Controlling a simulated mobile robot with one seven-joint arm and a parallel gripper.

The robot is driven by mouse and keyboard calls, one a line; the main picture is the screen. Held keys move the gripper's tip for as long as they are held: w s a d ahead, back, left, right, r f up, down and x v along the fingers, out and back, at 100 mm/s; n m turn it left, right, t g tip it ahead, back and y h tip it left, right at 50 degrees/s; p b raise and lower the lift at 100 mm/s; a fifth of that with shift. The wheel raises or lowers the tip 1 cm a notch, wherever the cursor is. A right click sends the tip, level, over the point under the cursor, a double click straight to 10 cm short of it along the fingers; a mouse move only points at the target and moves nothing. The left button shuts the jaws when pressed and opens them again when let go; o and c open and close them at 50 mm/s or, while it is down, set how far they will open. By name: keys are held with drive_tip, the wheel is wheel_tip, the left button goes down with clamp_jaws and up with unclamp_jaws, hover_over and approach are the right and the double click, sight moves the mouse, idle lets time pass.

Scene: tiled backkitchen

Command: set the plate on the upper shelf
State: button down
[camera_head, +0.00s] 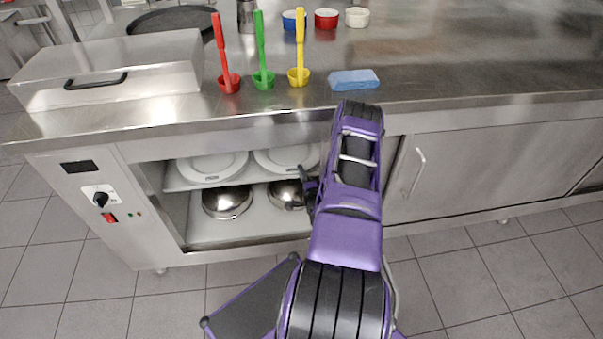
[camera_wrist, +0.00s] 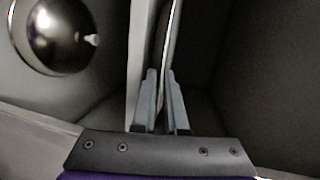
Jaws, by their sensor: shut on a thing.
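A white plate (camera_head: 287,158) is at the level of the upper shelf (camera_head: 240,180), inside the open cabinet at its right side. My gripper (camera_wrist: 161,74) is shut on the plate's rim. In the wrist view the plate (camera_wrist: 171,28) shows nearly edge-on between the fingers, close beside the pale shelf edge (camera_wrist: 140,45). I cannot tell whether the plate touches the shelf. In the head view, my arm hides part of the gripper and the cabinet's right end.
A second white plate (camera_head: 211,165) lies on the upper shelf to the left. Two steel bowls (camera_head: 227,202) (camera_head: 285,193) sit below; one shows in the wrist view (camera_wrist: 58,36). The steel counter (camera_head: 450,75) overhangs the opening and holds ladles, a blue sponge (camera_head: 354,79) and small cups.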

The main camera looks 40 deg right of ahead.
drive_tip(key=c, duration=1.2)
unclamp_jaws()
drive_tip(key=shift+f, duration=0.1)
drive_tip(key=shift+c, duration=0.2)
drive_tip(key=p+v, duration=0.1)
drive_tip(key=v, duration=1.1)
drive_tip(key=shift+p, duration=0.35)
drive_tip(key=shift+w+a, duration=0.1)
